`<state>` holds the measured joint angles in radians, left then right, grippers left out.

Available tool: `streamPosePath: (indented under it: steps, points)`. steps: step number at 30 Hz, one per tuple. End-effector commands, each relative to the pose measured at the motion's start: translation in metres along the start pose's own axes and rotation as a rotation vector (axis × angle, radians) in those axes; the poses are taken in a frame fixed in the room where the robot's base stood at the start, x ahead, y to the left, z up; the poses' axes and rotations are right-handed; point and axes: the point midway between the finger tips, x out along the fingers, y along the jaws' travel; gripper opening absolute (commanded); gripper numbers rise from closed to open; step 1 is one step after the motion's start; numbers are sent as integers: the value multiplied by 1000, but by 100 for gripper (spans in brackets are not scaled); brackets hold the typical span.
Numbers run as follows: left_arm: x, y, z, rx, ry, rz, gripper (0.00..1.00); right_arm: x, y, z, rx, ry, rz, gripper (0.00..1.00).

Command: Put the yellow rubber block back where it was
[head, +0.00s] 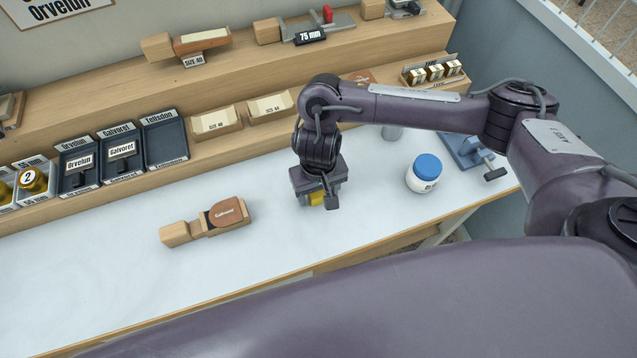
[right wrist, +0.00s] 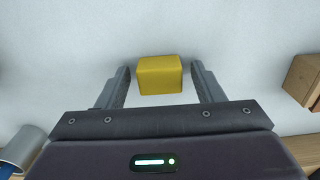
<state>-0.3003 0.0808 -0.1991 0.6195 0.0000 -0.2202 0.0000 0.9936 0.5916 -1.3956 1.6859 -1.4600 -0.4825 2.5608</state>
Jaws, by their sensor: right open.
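The yellow rubber block (head: 317,199) is mostly hidden under my right gripper (head: 322,196) in the head view, over the white worktop. In the right wrist view the whole yellow block (right wrist: 160,75) shows between the two fingertips of my right gripper (right wrist: 160,80). A gap is visible on each side of it, so the fingers are open and apart from the block. I cannot tell exactly how high the fingertips are above the worktop. My left gripper is not in view.
A wooden holder with a brown "Galvoret" piece (head: 226,213) lies to the left. A white jar with a blue lid (head: 424,173) and a blue metal device (head: 466,150) stand to the right. Wooden shelves with trays (head: 165,138) run along the back. The worktop's left part is clear.

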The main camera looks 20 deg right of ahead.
Motion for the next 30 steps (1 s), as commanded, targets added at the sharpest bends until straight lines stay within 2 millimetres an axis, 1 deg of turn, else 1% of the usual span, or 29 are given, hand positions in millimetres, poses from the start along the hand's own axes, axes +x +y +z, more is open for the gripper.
streamPosePath:
  steps: [5, 9, 12, 16, 21, 24, 30]
  points:
    - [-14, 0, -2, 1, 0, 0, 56, -30, 0, -2, -3, 6, 1, 61]
    - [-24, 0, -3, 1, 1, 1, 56, -61, 0, -2, -4, 7, 1, 61]
    - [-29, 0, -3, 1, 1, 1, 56, -81, 1, -2, -3, 7, 2, 61]
    - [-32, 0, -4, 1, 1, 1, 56, -101, 1, -2, -1, 6, 2, 61]
    - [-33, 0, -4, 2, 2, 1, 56, -116, 0, -1, 0, 2, 0, 61]
    - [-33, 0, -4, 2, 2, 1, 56, -120, 0, 0, 0, 1, 1, 61]
    - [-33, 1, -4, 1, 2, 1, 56, -120, 0, 0, 0, 0, 0, 61]
